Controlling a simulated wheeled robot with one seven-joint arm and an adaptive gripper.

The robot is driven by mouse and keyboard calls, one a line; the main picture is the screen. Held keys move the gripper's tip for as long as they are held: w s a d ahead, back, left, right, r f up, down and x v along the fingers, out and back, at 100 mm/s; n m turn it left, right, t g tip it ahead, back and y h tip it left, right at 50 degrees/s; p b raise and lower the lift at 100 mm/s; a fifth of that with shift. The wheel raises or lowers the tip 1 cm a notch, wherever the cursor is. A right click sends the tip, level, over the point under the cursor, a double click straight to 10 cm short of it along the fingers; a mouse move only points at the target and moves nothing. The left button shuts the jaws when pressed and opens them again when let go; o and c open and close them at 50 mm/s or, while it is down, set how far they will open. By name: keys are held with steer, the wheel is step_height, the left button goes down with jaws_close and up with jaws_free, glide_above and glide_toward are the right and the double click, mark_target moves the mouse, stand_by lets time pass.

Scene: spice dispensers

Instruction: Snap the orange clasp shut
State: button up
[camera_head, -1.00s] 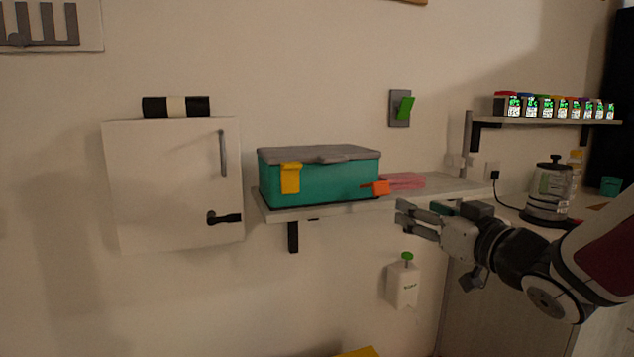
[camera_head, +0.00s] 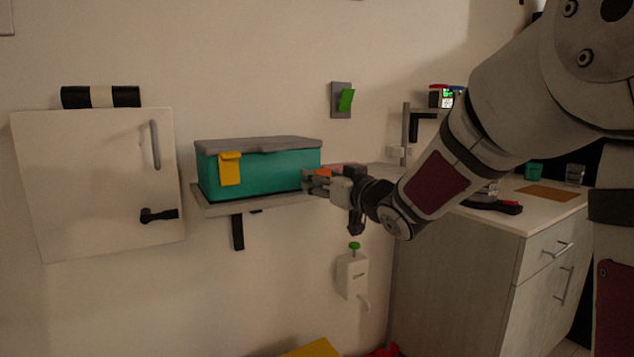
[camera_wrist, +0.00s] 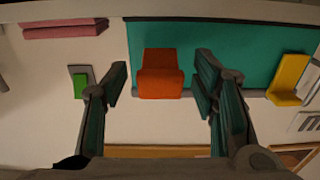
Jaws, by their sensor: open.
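A teal box (camera_head: 262,175) with a grey lid (camera_head: 260,145) stands on a wall shelf. In the head view the orange clasp (camera_head: 322,172) shows only as a small patch above my fingers. A yellow clasp (camera_head: 229,168) lies flat against the box front at its left; it also shows at the right of the wrist view (camera_wrist: 289,78). My gripper (camera_head: 309,181) is open and empty at the box's right front corner.
The wall shelf (camera_head: 226,208) runs along under the box. A pink item (camera_wrist: 65,28) lies beside the box. A green wall switch (camera_head: 346,99) is above, a soap dispenser (camera_head: 352,272) below, and a white cabinet (camera_head: 95,190) at the left. Air before the box's left is free.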

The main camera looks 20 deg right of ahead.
steer(key=shift+w, duration=0.1)
jaws_close()
